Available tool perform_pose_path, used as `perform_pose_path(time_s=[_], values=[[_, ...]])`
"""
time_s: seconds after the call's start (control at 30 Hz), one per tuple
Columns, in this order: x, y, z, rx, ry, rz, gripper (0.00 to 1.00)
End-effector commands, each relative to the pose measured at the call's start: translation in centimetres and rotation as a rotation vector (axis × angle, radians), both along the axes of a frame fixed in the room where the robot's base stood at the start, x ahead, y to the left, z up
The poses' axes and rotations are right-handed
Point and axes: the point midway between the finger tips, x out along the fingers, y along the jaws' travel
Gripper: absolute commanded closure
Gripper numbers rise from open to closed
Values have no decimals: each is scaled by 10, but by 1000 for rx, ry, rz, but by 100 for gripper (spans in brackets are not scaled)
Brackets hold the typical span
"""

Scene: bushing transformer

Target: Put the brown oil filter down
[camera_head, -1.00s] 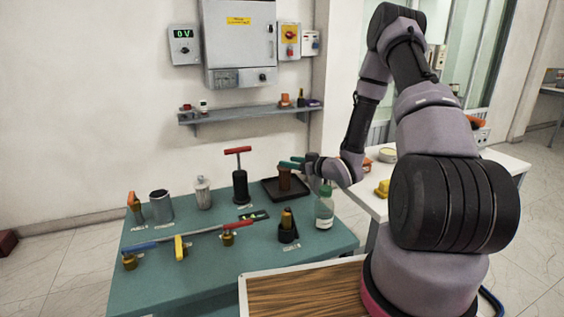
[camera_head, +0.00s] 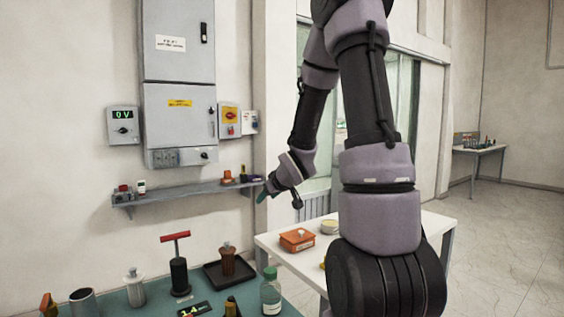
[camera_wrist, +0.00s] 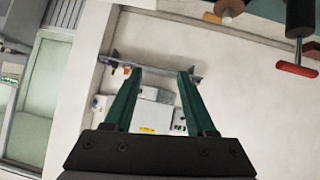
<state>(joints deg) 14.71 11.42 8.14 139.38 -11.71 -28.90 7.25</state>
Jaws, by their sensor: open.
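The brown oil filter (camera_head: 228,262) stands upright in a black tray (camera_head: 213,273) on the green table in the head view. In the wrist view, which is upside down, the filter (camera_wrist: 229,8) shows at the top edge, partly cut off. My gripper (camera_head: 263,196) is raised well above and right of the filter, apart from it. In the wrist view my gripper's two green fingers (camera_wrist: 160,72) are spread, with nothing between them.
A black pump with a red T-handle (camera_head: 177,262) stands left of the tray. A clear bottle (camera_head: 270,291) stands to its front right. A wall shelf (camera_head: 190,192) with small items is behind. A white table (camera_head: 338,247) with an orange box (camera_head: 297,240) is at right.

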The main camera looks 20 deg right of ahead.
Motion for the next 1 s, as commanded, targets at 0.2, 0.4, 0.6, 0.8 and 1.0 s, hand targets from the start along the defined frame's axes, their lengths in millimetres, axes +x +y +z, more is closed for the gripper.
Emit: perform_pose_path(time_s=[0.2,0.4,0.6,0.8,1.0], values=[[-67,-3,84,65,92,-207,44],[-154,17,134,230,197,-337,44],[-235,48,161,413,304,-375,44],[-275,66,168,506,370,-372,44],[-279,68,168,516,380,-371,44]])
